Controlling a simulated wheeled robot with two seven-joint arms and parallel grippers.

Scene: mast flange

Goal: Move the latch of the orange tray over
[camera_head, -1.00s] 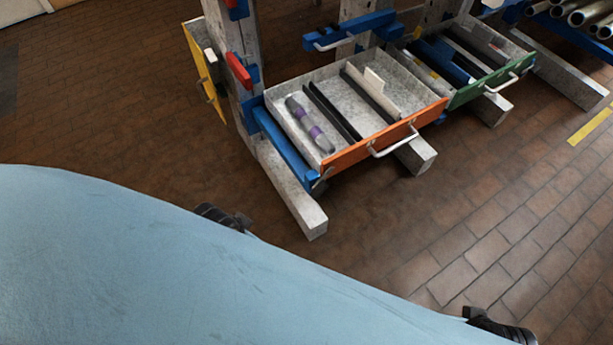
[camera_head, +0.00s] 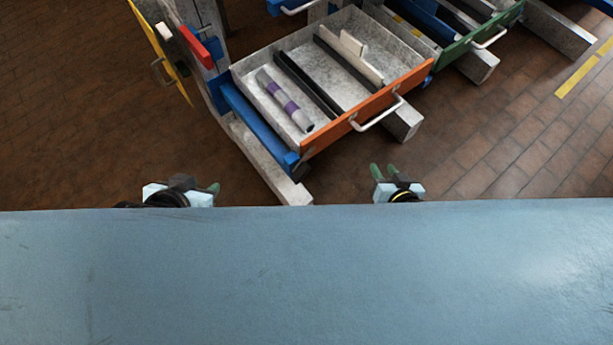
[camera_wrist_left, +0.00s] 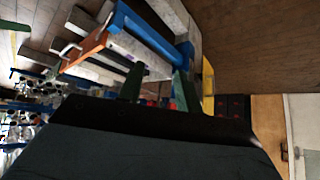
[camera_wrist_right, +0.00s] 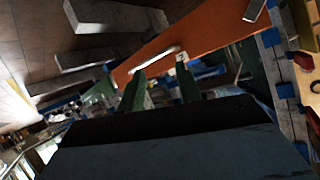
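The orange tray is an open grey drawer with an orange front panel (camera_head: 365,110) and a pale bar handle (camera_head: 378,114). I cannot clearly make out its latch; a blue rail (camera_head: 252,122) runs along its left side. My left gripper (camera_head: 213,188) is low and left of the tray, clear of it. Its two green fingers stand apart and empty in the left wrist view (camera_wrist_left: 157,86). My right gripper (camera_head: 383,171) is below the orange front, apart from it. Its fingers are open and empty in the right wrist view (camera_wrist_right: 162,90), where the orange panel (camera_wrist_right: 200,38) looms beyond them.
In the tray lie a grey-purple cylinder (camera_head: 285,101), black dividers (camera_head: 308,84) and a white piece (camera_head: 352,44). A green-fronted tray (camera_head: 480,42) stands to the right. A red block (camera_head: 200,50) and yellow panel (camera_head: 158,48) are at left. Grey beam feet (camera_head: 402,122) jut out below.

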